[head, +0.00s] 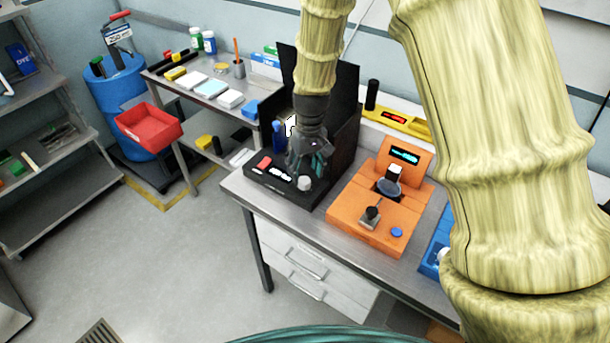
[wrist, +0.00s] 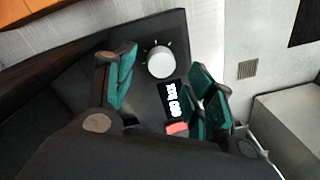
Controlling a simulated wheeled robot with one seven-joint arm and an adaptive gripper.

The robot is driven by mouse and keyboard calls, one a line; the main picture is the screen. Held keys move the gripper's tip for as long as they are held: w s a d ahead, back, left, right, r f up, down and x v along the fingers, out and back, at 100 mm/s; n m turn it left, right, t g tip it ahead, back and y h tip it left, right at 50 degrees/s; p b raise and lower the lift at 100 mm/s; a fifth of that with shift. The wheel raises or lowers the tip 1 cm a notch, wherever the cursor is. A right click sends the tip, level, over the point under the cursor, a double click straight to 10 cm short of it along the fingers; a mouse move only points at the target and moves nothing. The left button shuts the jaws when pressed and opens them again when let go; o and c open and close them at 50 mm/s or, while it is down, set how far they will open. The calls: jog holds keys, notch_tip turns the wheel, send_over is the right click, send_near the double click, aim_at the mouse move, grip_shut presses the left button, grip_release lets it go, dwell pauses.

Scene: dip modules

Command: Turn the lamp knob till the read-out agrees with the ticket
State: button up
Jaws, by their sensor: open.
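The lamp knob (head: 304,183) is a round white dial on the front deck of a black open-sided lamp box (head: 345,140). It shows between my fingertips in the wrist view (wrist: 161,62), with tick marks around it. The lit read-out (head: 280,173) sits beside it; its digits are too blurred to read, also in the wrist view (wrist: 173,99). A red button (wrist: 177,128) is beyond the read-out. My gripper (head: 308,167) is open with teal pads, above the deck close to the knob; contact cannot be told. I cannot identify a ticket for certain.
An orange instrument (head: 350,207) with a lit display stands right of the black box, and a blue one (head: 431,262) further right. A yellow level-like bar (head: 410,124) lies behind. A side bench (head: 190,103) and red tray (head: 148,128) are at left.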

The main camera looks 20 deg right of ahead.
aim_at(307, 179)
notch_tip(307, 179, up, 9)
jog(key=shift+d+f, duration=0.2)
jog(key=shift+d, duration=0.1)
dwell(0.5)
